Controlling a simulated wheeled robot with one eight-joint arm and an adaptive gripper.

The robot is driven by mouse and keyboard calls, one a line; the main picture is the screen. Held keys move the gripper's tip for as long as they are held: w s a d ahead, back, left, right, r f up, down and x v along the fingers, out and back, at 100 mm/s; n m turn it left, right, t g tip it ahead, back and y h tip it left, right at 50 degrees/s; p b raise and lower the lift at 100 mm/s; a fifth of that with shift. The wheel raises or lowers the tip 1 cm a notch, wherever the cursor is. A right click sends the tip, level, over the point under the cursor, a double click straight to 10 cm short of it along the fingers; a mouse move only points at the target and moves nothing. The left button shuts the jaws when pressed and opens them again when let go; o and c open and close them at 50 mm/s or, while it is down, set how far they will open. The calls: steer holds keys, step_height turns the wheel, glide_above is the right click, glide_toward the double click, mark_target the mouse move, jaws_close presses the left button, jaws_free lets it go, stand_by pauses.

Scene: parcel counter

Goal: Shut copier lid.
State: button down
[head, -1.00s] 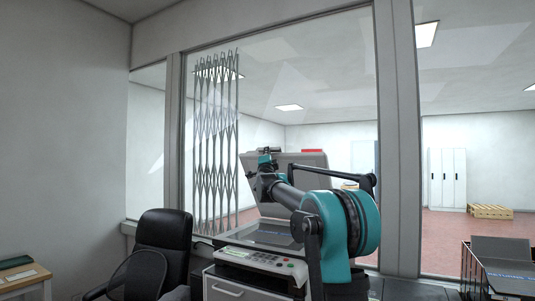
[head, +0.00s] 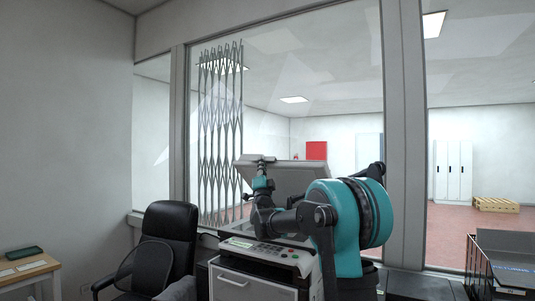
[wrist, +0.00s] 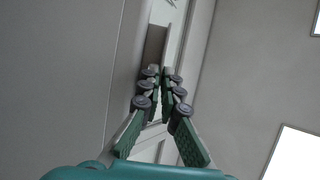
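The copier (head: 240,284) stands in front of the window in the head view, with its control panel (head: 258,250) facing me. Its grey lid (head: 292,178) is raised and tilted above the copier's top. My gripper (head: 258,160) is at the lid's upper left edge in the head view. In the wrist view my gripper (wrist: 163,74) has its green-padded fingers converging, with the tips together and nothing clearly held. A large grey surface beside the fingers, likely the lid (wrist: 75,75), fills the left there. Whether the fingers touch the lid cannot be told. My arm hides the copier's right part.
A black office chair (head: 170,232) stands close to the copier's left. A small wooden table (head: 28,270) is at the far left. A dark-framed bin (head: 481,268) is at the lower right. The glazed window wall with grey posts (head: 403,140) rises behind the copier.

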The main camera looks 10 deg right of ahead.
steer(key=s+a+f, duration=0.3)
steer(key=s+f, duration=0.1)
steer(key=f, duration=0.4)
steer(key=shift+h, duration=0.3)
steer(key=shift+s+d, duration=0.1)
steer(key=c, duration=2)
jaws_free()
steer(key=shift+f, duration=0.15)
steer(key=shift+c, duration=0.2)
steer(key=v, duration=1.2)
steer(key=shift+c, duration=0.2)
